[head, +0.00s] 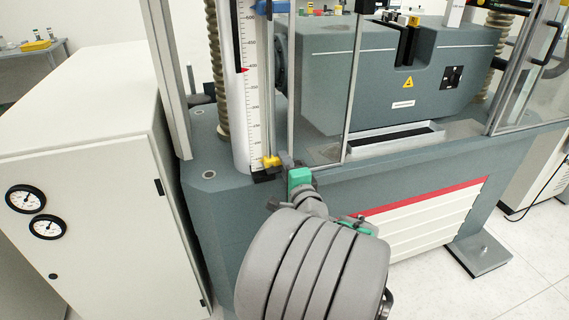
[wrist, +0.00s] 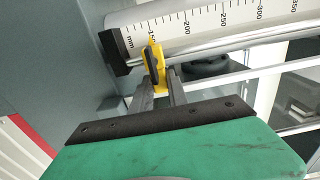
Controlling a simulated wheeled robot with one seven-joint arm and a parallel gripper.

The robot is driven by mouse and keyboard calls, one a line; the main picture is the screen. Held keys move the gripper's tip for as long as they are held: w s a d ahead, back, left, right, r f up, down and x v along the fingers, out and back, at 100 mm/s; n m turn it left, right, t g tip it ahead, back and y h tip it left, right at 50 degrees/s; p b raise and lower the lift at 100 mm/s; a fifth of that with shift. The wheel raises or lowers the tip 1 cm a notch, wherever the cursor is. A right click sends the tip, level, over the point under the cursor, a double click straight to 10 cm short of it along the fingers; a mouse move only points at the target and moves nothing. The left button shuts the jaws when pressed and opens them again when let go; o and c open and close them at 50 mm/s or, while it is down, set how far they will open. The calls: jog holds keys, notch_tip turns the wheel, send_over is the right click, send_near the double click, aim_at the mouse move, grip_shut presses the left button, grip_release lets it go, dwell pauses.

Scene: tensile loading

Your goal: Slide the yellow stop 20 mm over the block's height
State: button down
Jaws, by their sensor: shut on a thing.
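The yellow stop (head: 270,162) sits low on the rod beside the white millimetre scale (head: 246,110), just above the scale's black foot. My gripper (head: 285,161) reaches it from the front right and is shut on it. In the wrist view, the stop (wrist: 157,64) is between my two dark fingers (wrist: 159,80), with a black knob on it. It lies near the low end of the scale (wrist: 215,22), left of the 200 mark; its exact reading is partly covered. The grey block (head: 395,75) stands behind the clear guard. A red pointer (head: 242,70) marks the scale well above the stop.
A blue part (head: 270,7) is at the rod's upper end in view. Upright guard posts (head: 354,80) stand right of my gripper. A white cabinet with gauges (head: 80,170) stands left. A shallow tray (head: 395,142) lies below the block.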

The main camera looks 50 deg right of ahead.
jog(key=shift+r, duration=0.15)
dwell(0.3)
jog(key=c, duration=1.3)
grip_release()
jog(key=v, duration=0.7)
jog(key=shift+s+a, duration=0.2)
jog(key=shift+s, duration=0.15)
